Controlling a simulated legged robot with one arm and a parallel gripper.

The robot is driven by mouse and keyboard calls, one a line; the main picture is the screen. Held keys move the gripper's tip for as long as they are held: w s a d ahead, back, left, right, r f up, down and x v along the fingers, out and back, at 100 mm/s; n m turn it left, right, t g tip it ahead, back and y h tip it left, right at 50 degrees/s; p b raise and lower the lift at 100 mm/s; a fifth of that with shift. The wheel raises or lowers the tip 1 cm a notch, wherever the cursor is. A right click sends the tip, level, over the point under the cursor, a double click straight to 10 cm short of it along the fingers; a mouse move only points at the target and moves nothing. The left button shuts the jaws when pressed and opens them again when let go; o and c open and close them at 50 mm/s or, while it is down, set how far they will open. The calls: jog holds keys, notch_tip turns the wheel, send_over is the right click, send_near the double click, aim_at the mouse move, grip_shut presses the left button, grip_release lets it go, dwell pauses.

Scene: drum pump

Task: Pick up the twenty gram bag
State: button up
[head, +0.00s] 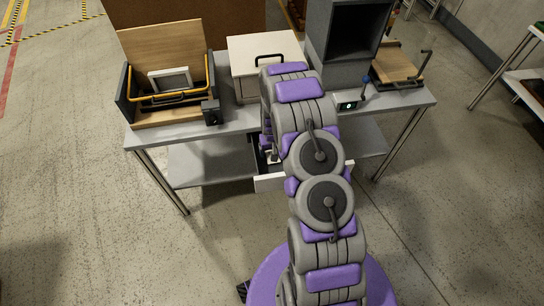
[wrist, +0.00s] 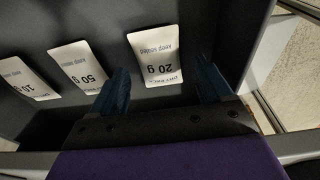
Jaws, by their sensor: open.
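The twenty gram bag (wrist: 155,58) is a white packet marked "20 g", its print upside down in the wrist view. It lies in a dark drawer (wrist: 205,20). My gripper (wrist: 165,82) is open, with one dark blue finger on each side of the lower part of the bag in the picture. I cannot tell whether the fingers touch it. In the head view my arm hides the gripper and the bag; the open drawer's white front (head: 270,183) shows below the table top.
A "50 g" bag (wrist: 83,65) and another white bag (wrist: 25,80) lie left of it in the drawer. On the table (head: 235,128) stand a wooden box with a yellow bar (head: 165,85), a white cabinet (head: 245,55) and a grey machine (head: 340,60).

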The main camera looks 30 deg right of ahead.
aim_at(271, 153)
notch_tip(271, 153, down, 2)
jog(key=shift+w, duration=0.15)
jog(key=shift+r, duration=0.1)
jog(key=shift+d, duration=0.2)
jog(key=shift+c, duration=1.3)
jog(key=shift+a, duration=0.1)
jog(key=c, duration=0.9)
jog(key=shift+o, duration=0.2)
notch_tip(271, 153, up, 10)
jog(key=r+p, duration=0.1)
jog(key=p, duration=0.1)
jog(key=s+a+r+n, duration=0.2)
jog(key=s+a+r, duration=0.1)
jog(key=a+r, duration=1.3)
notch_tip(271, 153, up, 4)
jog(key=shift+s+a+f+n, duration=0.15)
jog(key=shift+s+a+n, duration=0.05)
jog(key=shift+n, duration=0.2)
